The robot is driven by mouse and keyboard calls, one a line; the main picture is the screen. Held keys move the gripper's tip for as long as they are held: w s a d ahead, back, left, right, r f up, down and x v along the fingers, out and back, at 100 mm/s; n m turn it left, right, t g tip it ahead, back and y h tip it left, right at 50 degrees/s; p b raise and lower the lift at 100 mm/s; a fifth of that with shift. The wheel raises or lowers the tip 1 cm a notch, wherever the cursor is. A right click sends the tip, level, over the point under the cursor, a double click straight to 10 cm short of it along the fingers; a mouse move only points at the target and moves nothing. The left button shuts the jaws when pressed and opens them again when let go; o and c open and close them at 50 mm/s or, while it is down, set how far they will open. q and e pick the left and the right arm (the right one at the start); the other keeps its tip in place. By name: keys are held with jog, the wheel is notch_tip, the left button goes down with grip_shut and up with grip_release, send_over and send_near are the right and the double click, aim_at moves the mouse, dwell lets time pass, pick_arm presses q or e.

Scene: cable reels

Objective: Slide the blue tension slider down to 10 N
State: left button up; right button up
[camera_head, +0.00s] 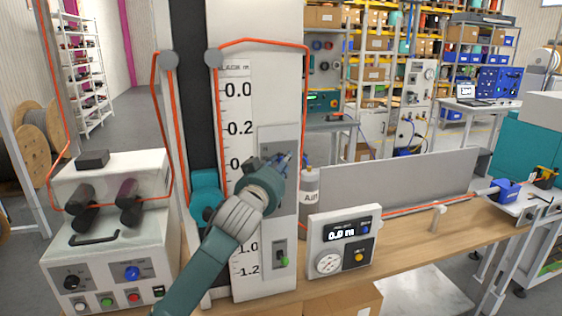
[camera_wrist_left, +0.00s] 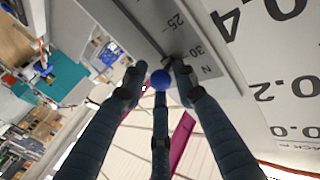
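The blue slider knob (camera_wrist_left: 160,80) is a small round ball in the left wrist view, near the 30 end of the scale. The grey slider panel (camera_wrist_left: 160,22) shows the marks 25, 30 and N. My left gripper (camera_wrist_left: 160,72) has its dark fingers spread around the knob, with gaps visible at both sides; contact with the finger behind it is unclear. In the head view, my left gripper (camera_head: 284,160) is in front of the grey panel (camera_head: 280,134) on the white column, and its fingers hide the knob. My right gripper is out of view.
A gauge box (camera_head: 344,240) reading 0.0 m stands right of the column. An orange cable (camera_head: 262,41) loops over the column. A control box (camera_head: 108,262) stands left.

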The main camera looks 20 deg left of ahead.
pick_arm(q)
grip_shut()
notch_tip(320, 180, down, 16)
jog(key=b, duration=0.9)
jog(key=shift+r+b, duration=0.2)
jog(key=shift+b, duration=0.1)
jog(key=shift+f, duration=0.7)
grip_release()
jog(key=shift+r, duration=0.2)
